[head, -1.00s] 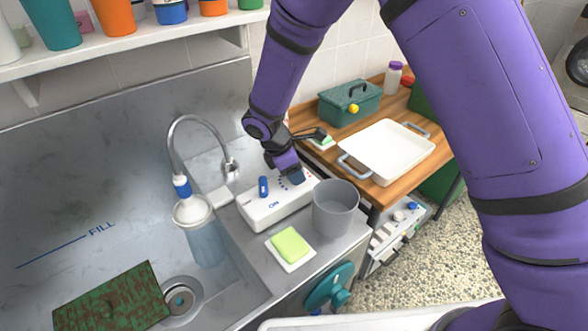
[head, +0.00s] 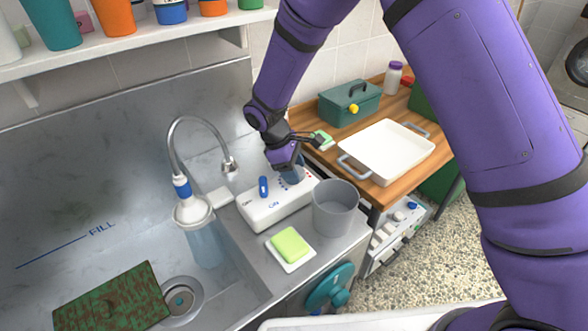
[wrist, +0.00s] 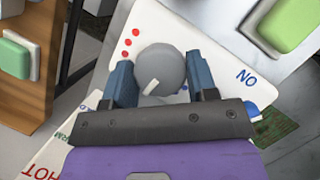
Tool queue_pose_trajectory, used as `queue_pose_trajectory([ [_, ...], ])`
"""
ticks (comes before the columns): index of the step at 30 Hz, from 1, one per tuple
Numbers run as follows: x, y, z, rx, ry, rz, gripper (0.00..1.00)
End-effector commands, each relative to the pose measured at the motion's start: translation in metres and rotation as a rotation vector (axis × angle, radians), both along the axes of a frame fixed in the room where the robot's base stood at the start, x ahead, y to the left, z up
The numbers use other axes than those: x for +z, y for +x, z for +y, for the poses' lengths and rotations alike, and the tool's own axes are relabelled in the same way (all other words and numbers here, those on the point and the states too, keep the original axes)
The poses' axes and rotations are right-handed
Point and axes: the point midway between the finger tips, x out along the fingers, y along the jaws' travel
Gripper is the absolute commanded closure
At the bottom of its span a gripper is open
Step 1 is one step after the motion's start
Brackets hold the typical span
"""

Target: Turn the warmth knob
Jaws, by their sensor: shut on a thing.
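The white control box (head: 262,213) sits on the counter beside the sink, with a blue switch (head: 263,186) and an "ON" label. In the wrist view a round grey knob (wrist: 165,65) with a white pointer line stands on the box's white face, beside red dots (wrist: 130,43). My gripper (wrist: 160,72) has its two blue fingers on either side of this knob and is shut on it. In the head view my gripper (head: 292,175) is over the right part of the box and hides the knob. Part of the words "WARM" and "HOT" shows in the wrist view.
A grey bin (head: 335,210) stands close right of the box, and a green sponge (head: 290,244) lies in front. A white tray (head: 388,150) and green toolbox (head: 350,103) are on the wooden table.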

Motion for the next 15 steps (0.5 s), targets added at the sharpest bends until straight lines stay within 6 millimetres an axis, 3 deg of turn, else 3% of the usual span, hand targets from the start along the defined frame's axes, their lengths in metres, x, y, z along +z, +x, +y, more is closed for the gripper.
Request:
queue_pose_trajectory([
  [15, 0.0001, 0.0012, -0.0002, -0.224, 0.001, -0.001, 0.71],
])
